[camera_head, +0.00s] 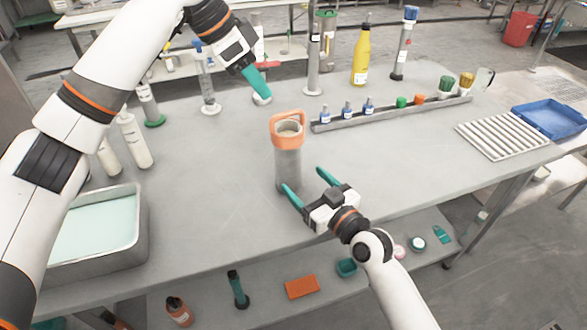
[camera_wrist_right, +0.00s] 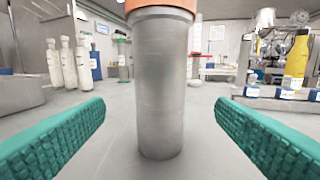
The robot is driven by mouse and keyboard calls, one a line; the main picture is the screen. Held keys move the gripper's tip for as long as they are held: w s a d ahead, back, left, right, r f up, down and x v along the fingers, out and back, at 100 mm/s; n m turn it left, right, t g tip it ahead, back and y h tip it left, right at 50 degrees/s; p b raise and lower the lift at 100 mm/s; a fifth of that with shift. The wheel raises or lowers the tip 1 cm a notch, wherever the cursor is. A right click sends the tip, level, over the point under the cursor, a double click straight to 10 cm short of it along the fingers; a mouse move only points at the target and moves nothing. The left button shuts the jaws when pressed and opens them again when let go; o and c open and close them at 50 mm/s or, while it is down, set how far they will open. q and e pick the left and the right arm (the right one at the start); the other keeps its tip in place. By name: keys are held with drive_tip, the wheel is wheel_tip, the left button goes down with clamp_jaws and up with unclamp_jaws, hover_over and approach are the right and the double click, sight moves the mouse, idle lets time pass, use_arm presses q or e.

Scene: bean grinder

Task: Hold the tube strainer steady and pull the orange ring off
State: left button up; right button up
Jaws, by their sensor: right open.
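The tube strainer (camera_head: 288,168) is a grey cylinder standing upright on the table, near the middle of the head view. The orange ring (camera_head: 275,138) sits around its top, with a raised handle-like loop. In the right wrist view the grey tube (camera_wrist_right: 161,85) is upright between my fingers, and only the ring's lower edge (camera_wrist_right: 160,6) shows. My right gripper (camera_head: 302,178) is open, its teal fingers on either side of the tube low down, with gaps on both sides. My left gripper (camera_head: 261,92) is above and behind the ring, clear of it; its fingers overlap from this angle.
A rack (camera_head: 390,113) of small bottles lies behind and right of the strainer. A yellow bottle (camera_head: 361,58) stands beyond it. A metal tray (camera_head: 140,232) is at the left, with white bottles (camera_head: 133,140) behind.

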sight(287, 164)
drive_tip(key=x, duration=0.8)
drive_tip(key=shift+a, duration=0.1)
